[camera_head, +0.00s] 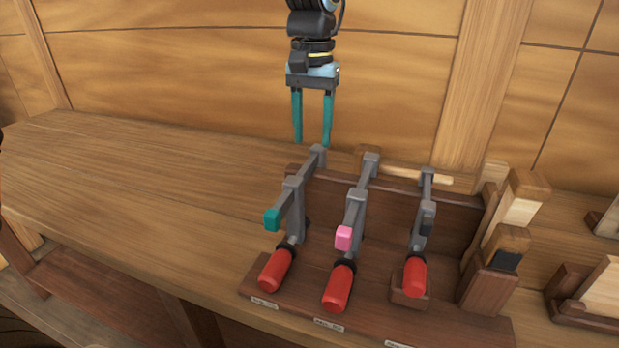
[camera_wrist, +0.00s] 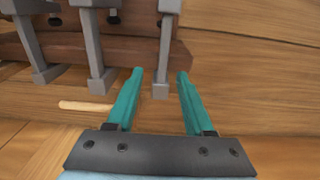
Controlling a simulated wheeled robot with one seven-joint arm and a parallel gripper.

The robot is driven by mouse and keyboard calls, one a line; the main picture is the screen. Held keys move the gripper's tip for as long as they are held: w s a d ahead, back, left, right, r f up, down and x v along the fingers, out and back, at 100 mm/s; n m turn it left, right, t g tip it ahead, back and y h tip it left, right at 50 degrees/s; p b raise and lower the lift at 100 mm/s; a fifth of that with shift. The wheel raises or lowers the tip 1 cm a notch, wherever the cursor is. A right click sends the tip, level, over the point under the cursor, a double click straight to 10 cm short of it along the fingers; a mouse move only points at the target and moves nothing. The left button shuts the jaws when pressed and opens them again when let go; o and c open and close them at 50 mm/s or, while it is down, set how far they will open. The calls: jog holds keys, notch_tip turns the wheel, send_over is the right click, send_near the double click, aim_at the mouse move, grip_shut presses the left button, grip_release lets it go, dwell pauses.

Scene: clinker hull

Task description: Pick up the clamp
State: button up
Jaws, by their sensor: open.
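Three grey bar clamps with red handles stand in a dark wooden rack. The left clamp (camera_head: 293,205) has a teal pad, the middle clamp (camera_head: 355,212) a pink pad, and the right clamp (camera_head: 422,215) a dark pad. My gripper (camera_head: 312,143) points down, open and empty, just above the far end of the left clamp's bar. In the wrist view my gripper (camera_wrist: 160,73) has teal fingers spread apart, and one clamp's bar (camera_wrist: 167,45) shows between and beyond their tips. I see no contact. The handles are out of the wrist view.
The rack (camera_head: 285,308) stands on a wooden bench (camera_head: 130,180), which is clear to the left. A pale wooden rod (camera_head: 420,176) lies behind the rack. Wooden mallet-like tools (camera_head: 520,205) stand at the right. A plank wall (camera_head: 180,70) rises behind my gripper.

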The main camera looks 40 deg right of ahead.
aim_at(310, 160)
jog(key=f+p, duration=0.1)
jog(key=f, duration=0.4)
jog(key=shift+w+a+p, duration=0.1)
jog(key=shift+a+p, duration=0.1)
jog(key=shift+p, duration=0.15)
jog(key=shift+c, duration=0.2)
grip_shut()
dwell(0.8)
